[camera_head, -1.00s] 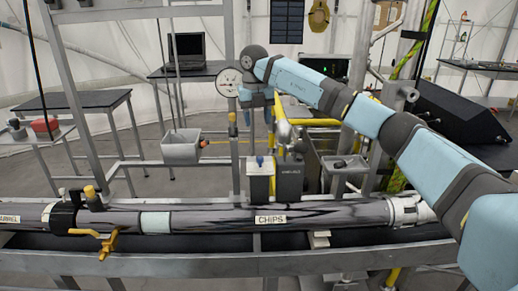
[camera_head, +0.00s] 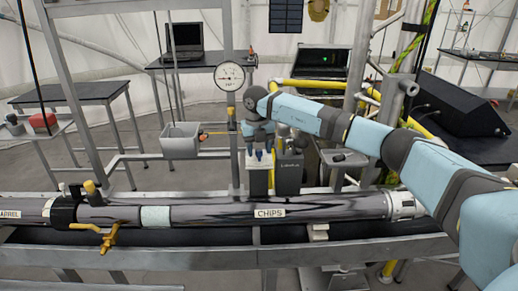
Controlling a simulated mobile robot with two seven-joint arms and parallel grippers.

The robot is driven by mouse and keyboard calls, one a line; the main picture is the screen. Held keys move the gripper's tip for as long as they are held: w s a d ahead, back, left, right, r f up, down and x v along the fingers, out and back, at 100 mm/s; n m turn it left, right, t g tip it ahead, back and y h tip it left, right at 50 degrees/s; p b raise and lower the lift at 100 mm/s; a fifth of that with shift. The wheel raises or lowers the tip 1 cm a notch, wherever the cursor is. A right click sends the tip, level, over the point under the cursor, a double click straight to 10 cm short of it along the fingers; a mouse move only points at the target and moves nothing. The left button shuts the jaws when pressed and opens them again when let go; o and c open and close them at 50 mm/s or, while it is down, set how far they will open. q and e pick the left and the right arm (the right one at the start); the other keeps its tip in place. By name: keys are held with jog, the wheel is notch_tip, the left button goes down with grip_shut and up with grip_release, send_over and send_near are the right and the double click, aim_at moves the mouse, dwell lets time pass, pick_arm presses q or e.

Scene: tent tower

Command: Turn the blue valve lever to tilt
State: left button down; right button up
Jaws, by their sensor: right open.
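My right gripper (camera_head: 260,152) points down over two upright boxes behind the long pipe. It is open, with its dark blue fingertips apart. A small blue piece, which looks like the blue valve lever (camera_head: 259,155), shows between the fingertips on top of the pale left box (camera_head: 258,178). The gripper hides part of it, and I cannot tell its angle or whether the fingers touch it. My left gripper is not in view.
The long grey pipe (camera_head: 340,209) labelled CHIPS runs across the front, with a yellow-handled valve (camera_head: 108,238) at left. A pressure gauge (camera_head: 229,76) stands left of my wrist. A grey bin (camera_head: 180,140) is further left, and a yellow pipe (camera_head: 310,87) passes behind my arm.

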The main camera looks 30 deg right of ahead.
jog(key=shift+f, duration=0.4)
grip_shut()
jog(key=shift+d, duration=0.1)
jog(key=n, duration=0.1)
jog(key=d+n, duration=0.1)
jog(key=n, duration=0.2)
jog(key=shift+s+d+b, duration=0.35)
jog(key=shift+b, duration=0.05)
jog(key=shift+d+r+n+b, duration=0.1)
jog(key=shift+d+n, duration=0.25)
jog(key=shift+n, duration=0.5)
jog(key=shift+d+f+n+b, duration=0.15)
jog(key=shift+d+n, duration=0.2)
jog(key=shift+n, duration=0.45)
jog(key=shift+d+r+n+b, duration=0.15)
jog(key=shift+d+n, duration=0.2)
jog(key=shift+n, duration=0.5)
